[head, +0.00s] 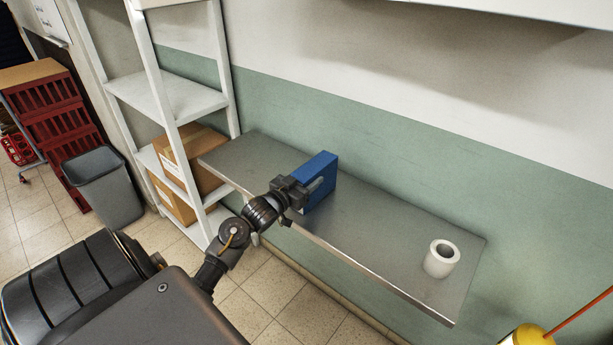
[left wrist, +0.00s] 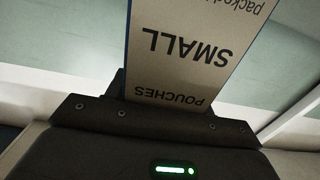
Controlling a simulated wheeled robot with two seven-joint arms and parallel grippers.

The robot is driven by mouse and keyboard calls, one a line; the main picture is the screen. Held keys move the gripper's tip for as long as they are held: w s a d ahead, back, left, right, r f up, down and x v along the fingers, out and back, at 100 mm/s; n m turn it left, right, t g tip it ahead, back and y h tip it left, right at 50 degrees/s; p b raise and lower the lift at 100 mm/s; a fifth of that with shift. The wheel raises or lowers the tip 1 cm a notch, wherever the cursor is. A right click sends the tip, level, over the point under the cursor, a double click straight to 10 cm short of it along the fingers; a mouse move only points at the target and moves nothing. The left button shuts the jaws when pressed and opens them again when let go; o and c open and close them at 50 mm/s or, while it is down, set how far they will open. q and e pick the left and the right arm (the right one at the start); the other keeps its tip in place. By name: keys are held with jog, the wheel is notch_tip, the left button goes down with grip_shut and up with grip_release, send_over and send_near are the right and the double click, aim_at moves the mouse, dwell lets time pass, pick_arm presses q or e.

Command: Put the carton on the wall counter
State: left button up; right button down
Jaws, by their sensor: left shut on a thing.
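The blue carton (head: 322,176) is upright at the wall counter (head: 375,232), a grey metal shelf along the green and white wall. My left gripper (head: 309,188) is shut on the carton from the front left. In the left wrist view the carton (left wrist: 190,50) shows a tan face printed "SMALL" and "POUCHES", upside down, between the jaws. The carton's base is close to the counter top; I cannot tell whether it touches. My right gripper is not in view.
A white paper roll (head: 441,258) stands at the counter's right end. A white rack (head: 180,100) with brown boxes (head: 190,158) adjoins the left end. A grey bin (head: 104,188) and red crates (head: 50,118) stand farther left. The counter is clear between carton and roll.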

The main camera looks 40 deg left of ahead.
pick_arm(q)
jog(key=o, duration=0.8)
jog(key=shift+f, duration=0.15)
jog(key=shift+c, duration=0.2)
jog(key=o, duration=0.4)
jog(key=shift+o, duration=0.2)
jog(key=shift+s, duration=0.1)
jog(key=s+b, duration=0.2)
jog(key=s, duration=1)
jog(key=shift+d+r+b, duration=0.15)
jog(key=shift+r+b, duration=0.05)
jog(key=shift+b, duration=0.15)
jog(key=shift+w, duration=0.1)
